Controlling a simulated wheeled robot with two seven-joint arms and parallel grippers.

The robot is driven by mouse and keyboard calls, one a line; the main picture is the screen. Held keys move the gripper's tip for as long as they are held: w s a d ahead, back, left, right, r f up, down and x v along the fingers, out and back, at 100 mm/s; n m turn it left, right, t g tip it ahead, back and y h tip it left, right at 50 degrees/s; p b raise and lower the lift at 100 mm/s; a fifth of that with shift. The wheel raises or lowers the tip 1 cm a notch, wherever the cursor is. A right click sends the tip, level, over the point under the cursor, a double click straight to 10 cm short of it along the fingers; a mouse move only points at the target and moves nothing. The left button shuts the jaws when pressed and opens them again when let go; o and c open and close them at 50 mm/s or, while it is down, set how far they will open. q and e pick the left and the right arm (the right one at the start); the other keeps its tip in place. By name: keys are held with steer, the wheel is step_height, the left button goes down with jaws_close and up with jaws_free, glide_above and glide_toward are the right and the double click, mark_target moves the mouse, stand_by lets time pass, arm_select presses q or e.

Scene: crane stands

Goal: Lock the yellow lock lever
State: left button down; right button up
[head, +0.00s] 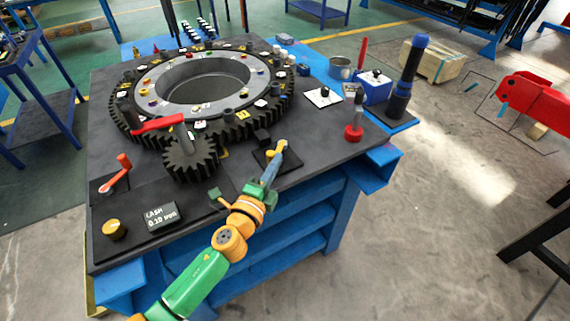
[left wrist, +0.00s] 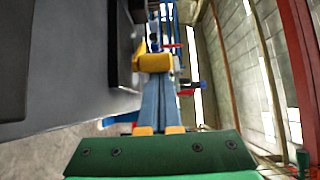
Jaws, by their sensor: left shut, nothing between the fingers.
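The yellow lock lever (head: 282,145) is on a small dark plate (head: 291,163) near the front right of the workbench top. In the left wrist view the yellow lever (left wrist: 153,62) is straight beyond the fingertips. My left gripper (head: 275,160) reaches in from the front, its blue-grey fingers together with nothing between them. In the left wrist view the closed left fingers (left wrist: 160,85) end at the lever, partly overlapping it. I cannot tell whether they touch it. The fingers hide part of the lever's base. My right gripper is in neither view.
A large dark ring gear (head: 125,117) and a small pinion (head: 190,160) with a red-handled crank (head: 158,123) stand left of the lever. A red lever (head: 122,165), a yellow knob (head: 115,229) and a label block (head: 161,215) are at the front left. A blue-handled post (head: 409,75) stands at the right.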

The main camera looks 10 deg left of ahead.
arm_select(q)
steer(key=shift+a, duration=0.75)
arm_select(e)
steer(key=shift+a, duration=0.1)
